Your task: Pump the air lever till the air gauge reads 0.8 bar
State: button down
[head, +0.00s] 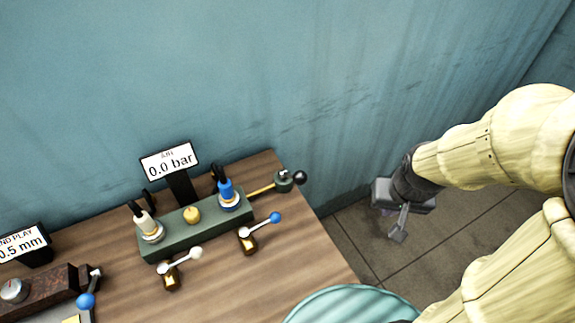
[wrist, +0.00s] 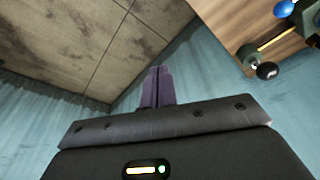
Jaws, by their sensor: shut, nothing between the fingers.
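The air gauge (head: 169,161) is a white display reading 0.0 bar, standing behind the green block (head: 190,237) on the table. A short lever with a black ball knob (head: 299,177) sits on a small green body at the end of a brass rod, at the block's right. No label shows that it is the air lever. The black knob (wrist: 267,70) also shows at the upper right of the wrist view. My gripper (head: 399,226) is shut and empty, right of the table and apart from the lever. Its fingers (wrist: 157,86) are together in the wrist view.
Two small brass valves stand in front of the block, one with a white-knobbed lever (head: 195,253) and one with a blue-knobbed lever (head: 274,218). A teal round thing (head: 345,304) is at the bottom. The wall (head: 330,70) is close behind the table. Floor is clear around my gripper.

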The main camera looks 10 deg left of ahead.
dwell(0.3)
jog(key=w+a+r+n+g+p, duration=0.1)
jog(key=w+a+r+n+p, duration=0.2)
jog(key=w+a+p, duration=0.25)
jog(key=w+a+r+n+p, duration=0.3)
jog(key=w+a+n+p, duration=0.15)
jog(key=w, duration=0.25)
jog(key=w+a+f+n+h+p, duration=0.1)
jog(key=w+a+n+p, duration=0.2)
jog(key=a, duration=0.5)
jog(key=w+a+f+n+h+p, duration=0.1)
jog(key=w+a+n+p, duration=0.1)
jog(key=a+p, duration=0.4)
jog(key=a+n, duration=0.1)
jog(key=a, duration=0.1)
jog(key=shift+w+a+f, duration=0.15)
jog(key=shift+w+a, duration=0.15)
jog(key=shift+w, duration=0.1)
jog(key=shift+f, duration=0.15)
